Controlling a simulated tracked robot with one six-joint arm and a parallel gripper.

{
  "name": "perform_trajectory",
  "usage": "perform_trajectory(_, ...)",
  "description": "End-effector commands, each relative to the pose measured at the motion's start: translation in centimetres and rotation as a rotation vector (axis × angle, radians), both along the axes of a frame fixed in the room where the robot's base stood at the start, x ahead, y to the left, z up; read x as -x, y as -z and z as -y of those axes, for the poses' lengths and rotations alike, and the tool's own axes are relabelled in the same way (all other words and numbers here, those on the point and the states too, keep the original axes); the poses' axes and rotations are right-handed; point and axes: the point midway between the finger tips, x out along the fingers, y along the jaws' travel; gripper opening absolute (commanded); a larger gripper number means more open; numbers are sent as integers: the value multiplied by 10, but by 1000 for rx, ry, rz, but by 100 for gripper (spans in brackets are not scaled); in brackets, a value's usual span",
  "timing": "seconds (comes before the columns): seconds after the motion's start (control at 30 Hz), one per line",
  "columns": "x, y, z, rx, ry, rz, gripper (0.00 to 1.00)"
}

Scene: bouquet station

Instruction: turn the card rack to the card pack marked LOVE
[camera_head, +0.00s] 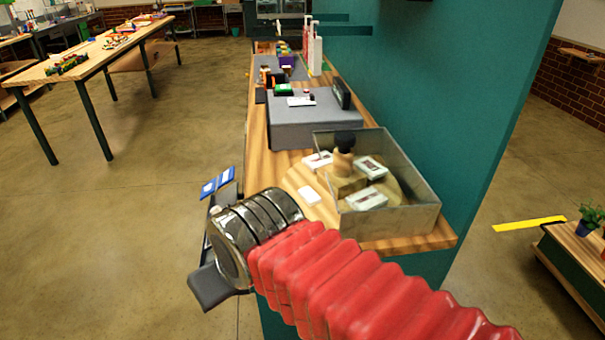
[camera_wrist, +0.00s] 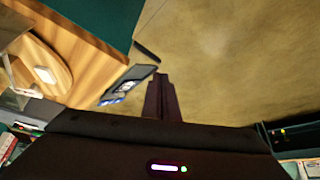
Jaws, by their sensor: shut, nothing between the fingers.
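The card rack (camera_head: 292,178) is a round wooden turntable on the counter, with a dark-topped wooden knob (camera_head: 344,148) at its middle. White card packs (camera_head: 369,167) lie around it, several inside a grey, clear-walled box that covers part of the rack. One white pack (camera_head: 309,196) lies outside the box on the near left; its print is not readable, and I cannot tell which pack is marked LOVE. The rack's edge shows at left in the wrist view (camera_wrist: 55,50). My gripper (camera_wrist: 160,78) is shut and empty, off the counter's left edge, apart from the rack.
A dark holder with blue cards (camera_head: 218,182) sticks out at the counter's left edge, close to my gripper. The grey box (camera_head: 415,219) has upright walls. A grey raised block (camera_head: 296,128) stands behind it. A teal wall bounds the right. Open floor lies left.

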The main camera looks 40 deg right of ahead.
Motion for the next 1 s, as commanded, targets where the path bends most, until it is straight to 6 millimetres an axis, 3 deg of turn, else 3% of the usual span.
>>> perform_trajectory(0.57,-4,-4,2,2,3,-2,0)
perform_trajectory(0.77,-25,-15,18,6,18,-18,0)
perform_trajectory(1.0,-65,-34,47,12,45,-45,0)
